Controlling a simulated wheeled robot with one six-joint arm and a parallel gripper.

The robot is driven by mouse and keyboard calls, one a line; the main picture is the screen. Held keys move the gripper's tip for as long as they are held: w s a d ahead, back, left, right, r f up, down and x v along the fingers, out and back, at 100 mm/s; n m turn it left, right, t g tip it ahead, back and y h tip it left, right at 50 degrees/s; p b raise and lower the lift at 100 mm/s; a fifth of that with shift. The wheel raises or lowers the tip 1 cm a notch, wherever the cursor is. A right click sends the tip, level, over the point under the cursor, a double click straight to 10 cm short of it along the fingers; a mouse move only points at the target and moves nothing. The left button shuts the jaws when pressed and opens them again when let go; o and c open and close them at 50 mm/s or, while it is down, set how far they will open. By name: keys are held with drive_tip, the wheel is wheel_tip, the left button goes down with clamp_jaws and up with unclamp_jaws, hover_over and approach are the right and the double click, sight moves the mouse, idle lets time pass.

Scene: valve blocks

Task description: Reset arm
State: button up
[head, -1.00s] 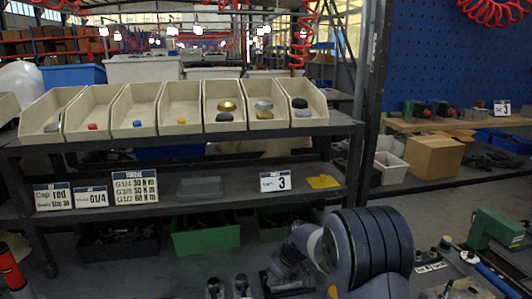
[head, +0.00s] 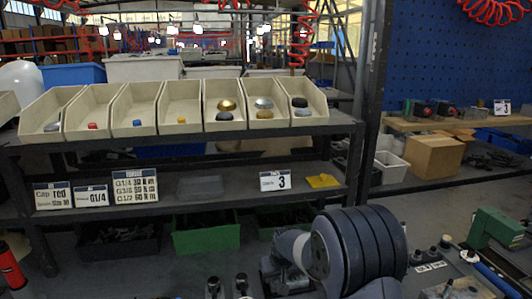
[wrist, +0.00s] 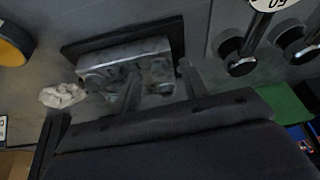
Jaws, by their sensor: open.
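My gripper (wrist: 160,88) shows in the wrist view with its two fingers apart. A grey metal valve block (wrist: 125,65) lies on a dark pad (wrist: 178,34) just beyond the fingers. The fingers overlap the block's near side in the picture; I cannot tell whether they touch it. Nothing is clearly held between them. In the head view my arm's dark rounded joint fills the lower middle and right, and it hides my gripper.
A white crumpled scrap (wrist: 62,95) lies beside the block. Metal knobbed posts (wrist: 240,55) stand to its right. A shelf (head: 25,150) with sloped bins of coloured caps stands ahead. A green device (head: 495,227) and a red tool (head: 12,270) flank the bench.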

drive_tip(key=shift+m+h, duration=0.3)
drive_tip(key=shift+m, duration=0.4)
